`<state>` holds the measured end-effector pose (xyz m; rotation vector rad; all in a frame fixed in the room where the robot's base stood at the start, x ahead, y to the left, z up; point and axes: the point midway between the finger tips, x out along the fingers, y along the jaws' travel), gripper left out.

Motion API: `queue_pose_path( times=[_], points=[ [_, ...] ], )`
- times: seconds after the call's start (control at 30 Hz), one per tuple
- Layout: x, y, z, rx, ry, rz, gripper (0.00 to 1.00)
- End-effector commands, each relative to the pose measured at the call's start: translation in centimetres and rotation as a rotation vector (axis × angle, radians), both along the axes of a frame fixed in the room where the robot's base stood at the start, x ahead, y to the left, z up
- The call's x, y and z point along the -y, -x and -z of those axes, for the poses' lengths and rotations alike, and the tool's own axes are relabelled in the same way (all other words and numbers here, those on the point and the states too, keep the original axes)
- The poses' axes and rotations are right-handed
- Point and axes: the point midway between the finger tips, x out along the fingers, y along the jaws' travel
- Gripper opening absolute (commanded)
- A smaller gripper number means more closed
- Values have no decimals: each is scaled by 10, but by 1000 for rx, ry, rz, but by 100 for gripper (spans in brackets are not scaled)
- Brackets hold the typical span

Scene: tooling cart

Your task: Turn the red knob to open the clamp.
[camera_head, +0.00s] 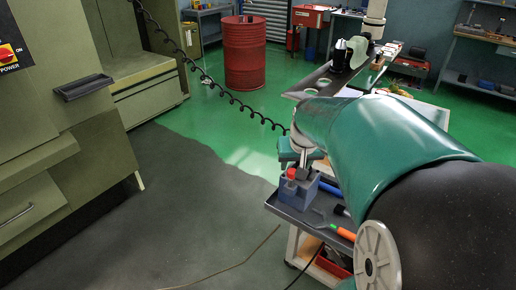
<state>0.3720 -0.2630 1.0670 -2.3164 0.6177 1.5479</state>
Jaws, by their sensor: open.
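A small red knob (291,173) stands on a blue-grey clamp block (296,192) at the left end of the tooling cart's dark top (318,216). My teal and black arm reaches in from the lower right. My gripper (302,166) hangs at the arm's far end, just above and beside the knob. It is open, with nothing seen between its fingers. The fingers are small, and I cannot tell whether they touch the knob or the block. My arm hides the right part of the cart.
An orange-handled tool (342,232) and a blue tool (331,188) lie on the cart top. A red box (333,264) sits below. A green machine (60,130) with a red POWER switch (6,52) stands left. The floor between is clear except for thin cables.

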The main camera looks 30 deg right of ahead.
Motion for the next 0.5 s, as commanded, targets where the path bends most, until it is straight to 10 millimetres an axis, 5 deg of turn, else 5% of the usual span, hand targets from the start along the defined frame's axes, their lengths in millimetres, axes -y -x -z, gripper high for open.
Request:
queue_pose_path(
  times=[0.2,0.5],
  points=[
    [5,-12,32,-3,-1,-3,48],
    [8,-15,41,0,1,-4,48]
  ],
)
